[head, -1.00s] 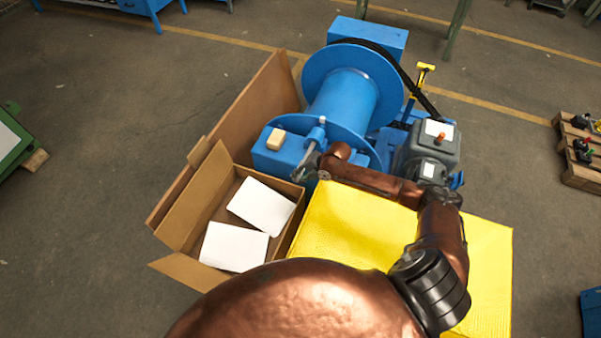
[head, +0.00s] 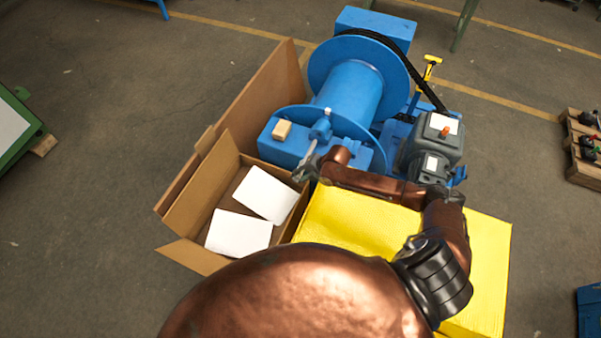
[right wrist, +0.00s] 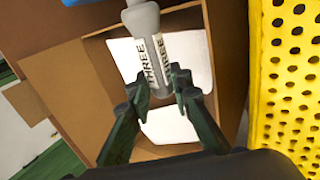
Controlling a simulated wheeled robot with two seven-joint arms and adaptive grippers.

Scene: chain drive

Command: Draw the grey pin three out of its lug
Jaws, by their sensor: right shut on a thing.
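The grey pin three (head: 309,153) is a light grey rod. In the right wrist view the pin (right wrist: 142,35) has a collar and black THREE lettering along it. My right gripper (head: 304,171) is shut on the pin's near part, and its dark fingers (right wrist: 161,95) show on either side. The blue lug (head: 320,131) stands on the blue machine's front, just beyond the pin's far end. I cannot tell whether the pin's tip is still inside the lug. My left gripper is not in view.
An open cardboard box (head: 182,253) with white sheets stands below and left of the gripper. A yellow perforated cover (head: 345,222) lies under my right arm. The blue drum (head: 352,92) and grey motor (head: 432,145) are behind. A tan block (head: 282,130) sits left of the lug.

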